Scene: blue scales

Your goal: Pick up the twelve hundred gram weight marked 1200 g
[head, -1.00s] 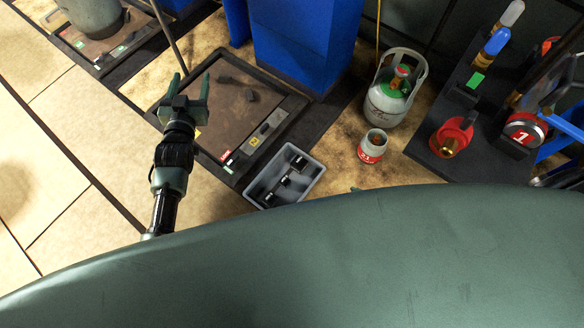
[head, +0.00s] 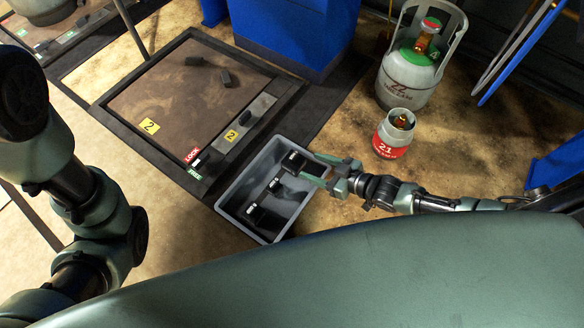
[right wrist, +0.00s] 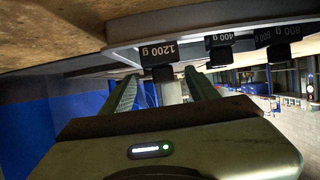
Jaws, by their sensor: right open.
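The weight marked 1200 g is a black block with a knob. In the right wrist view, which is upside down, its label (right wrist: 158,51) shows just past my fingertips, with the knob between them in the picture. In the head view it appears to be the block (head: 292,161) at the bin's upper right end. My right gripper (head: 312,173) is open and reaches over the bin's right rim beside that block; it also shows in the right wrist view (right wrist: 158,82). I cannot tell whether it touches. My left arm is at the left; its gripper is out of view.
The grey bin (head: 233,192) also holds other black weights, with 400 g (right wrist: 222,38) and 800 g (right wrist: 278,32) labels readable. A floor scale (head: 150,95) lies left of it. A small canister (head: 392,140) and a larger gas cylinder (head: 408,78) stand to the right.

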